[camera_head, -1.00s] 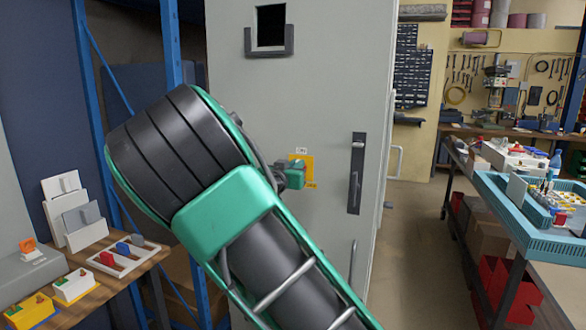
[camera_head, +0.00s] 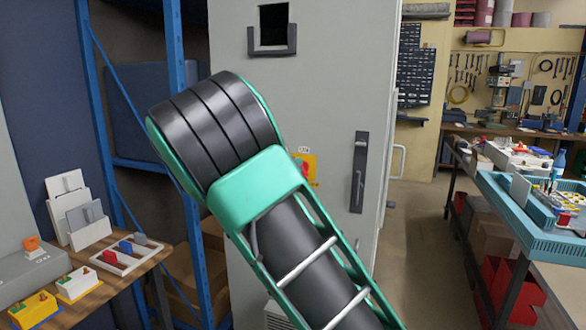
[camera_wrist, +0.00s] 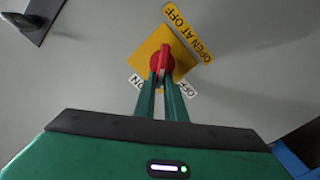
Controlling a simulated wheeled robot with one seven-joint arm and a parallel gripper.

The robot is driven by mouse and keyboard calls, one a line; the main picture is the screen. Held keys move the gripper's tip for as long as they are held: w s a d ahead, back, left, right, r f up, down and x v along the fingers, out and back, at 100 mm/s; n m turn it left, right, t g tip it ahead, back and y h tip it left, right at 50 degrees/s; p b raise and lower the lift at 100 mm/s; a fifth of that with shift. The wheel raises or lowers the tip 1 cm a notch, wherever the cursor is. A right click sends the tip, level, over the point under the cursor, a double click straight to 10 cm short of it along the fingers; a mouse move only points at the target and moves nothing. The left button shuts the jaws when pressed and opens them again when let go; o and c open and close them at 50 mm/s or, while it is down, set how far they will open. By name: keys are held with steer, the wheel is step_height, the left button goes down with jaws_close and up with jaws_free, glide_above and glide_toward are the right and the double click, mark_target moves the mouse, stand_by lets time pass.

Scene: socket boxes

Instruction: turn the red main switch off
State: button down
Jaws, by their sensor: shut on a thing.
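The red main switch (camera_wrist: 160,62) sits on a yellow plate (camera_wrist: 178,48) on the grey cabinet door. In the wrist view, my gripper's (camera_wrist: 161,80) two green fingers are closed on the red handle, one on each side. The handle looks nearly upright in that view, between the ON label (camera_wrist: 135,81) and the OFF label (camera_wrist: 188,90); its exact setting is hard to tell. In the head view, my arm hides the gripper and most of the plate (camera_head: 311,162); a bit of red shows.
The grey cabinet (camera_head: 335,80) has a dark door handle (camera_head: 359,172) right of the switch. A wooden table (camera_head: 85,305) with switch boxes stands at left, by a blue rack (camera_head: 190,190). A bench with a teal tray (camera_head: 545,240) is at right; the aisle floor (camera_head: 420,230) is clear.

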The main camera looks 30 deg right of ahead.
steer(key=shift+w+a+f+n, duration=0.15)
steer(key=shift+f+n, duration=0.2)
steer(key=shift+n, duration=1.35)
steer(key=shift+w+a+f+n, duration=0.2)
steer(key=shift+f+n, duration=0.1)
steer(key=shift+n, duration=1.4)
steer(key=shift+w+a+f+n, duration=0.15)
steer(key=shift+f+n, duration=0.2)
steer(key=shift+n, duration=1.35)
steer(key=shift+f, duration=0.1)
steer(key=c, duration=1.8)
jaws_free()
steer(key=shift+d, duration=0.1)
steer(key=shift+s, duration=0.1)
steer(key=v, duration=1)
steer(key=shift+s+a, duration=0.15)
steer(key=shift+a, duration=0.15)
